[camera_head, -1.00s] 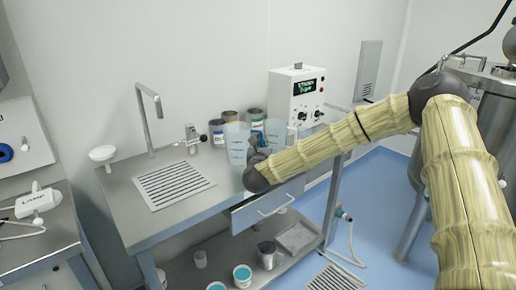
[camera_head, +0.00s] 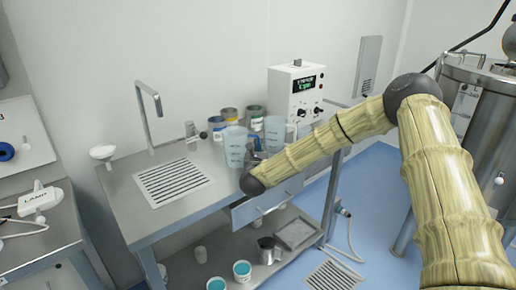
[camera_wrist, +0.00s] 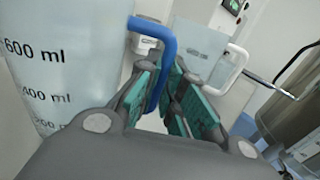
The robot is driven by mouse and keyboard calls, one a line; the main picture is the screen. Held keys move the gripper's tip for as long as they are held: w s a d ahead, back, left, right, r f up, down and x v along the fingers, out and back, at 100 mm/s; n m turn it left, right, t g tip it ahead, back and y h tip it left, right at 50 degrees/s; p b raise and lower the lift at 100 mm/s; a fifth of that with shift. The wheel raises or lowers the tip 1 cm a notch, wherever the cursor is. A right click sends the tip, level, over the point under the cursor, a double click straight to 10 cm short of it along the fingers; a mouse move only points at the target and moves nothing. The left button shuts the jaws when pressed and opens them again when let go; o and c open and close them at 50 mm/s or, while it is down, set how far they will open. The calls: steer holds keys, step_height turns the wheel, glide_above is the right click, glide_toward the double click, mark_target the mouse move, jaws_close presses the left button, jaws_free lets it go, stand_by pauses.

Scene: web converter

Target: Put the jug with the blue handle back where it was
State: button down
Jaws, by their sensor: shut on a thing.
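The jug with the blue handle (camera_head: 235,148) is translucent pale blue and appears upright at the front part of the steel bench. In the wrist view its wall, printed with ml marks, fills the left (camera_wrist: 60,65), and its blue handle (camera_wrist: 160,45) runs down between the green finger pads. My gripper (camera_wrist: 168,105) is shut on that handle. In the head view my gripper (camera_head: 254,155) is partly hidden by my own arm, just right of the jug. I cannot tell whether the jug's base touches the bench.
A second jug with a white handle (camera_head: 275,134) stands close on the right. Several paint cans (camera_head: 217,127) stand behind. A white control box (camera_head: 296,95) is at the back right. The bench (camera_head: 130,175) has a drain grate, tap and free room at left. An open drawer (camera_head: 268,200) juts out below.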

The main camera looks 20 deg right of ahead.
steer(key=c, duration=1.6)
jaws_free()
steer(key=shift+o, duration=0.2)
steer(key=shift+r, duration=0.15)
steer(key=shift+s+a+f, duration=0.15)
steer(key=shift+s+f, duration=0.1)
steer(key=shift+s, duration=0.05)
steer(key=b+v, duration=0.2)
steer(key=v, duration=0.9)
steer(key=shift+s+b, duration=0.2)
steer(key=shift+b, duration=0.2)
steer(key=shift+r, duration=0.1)
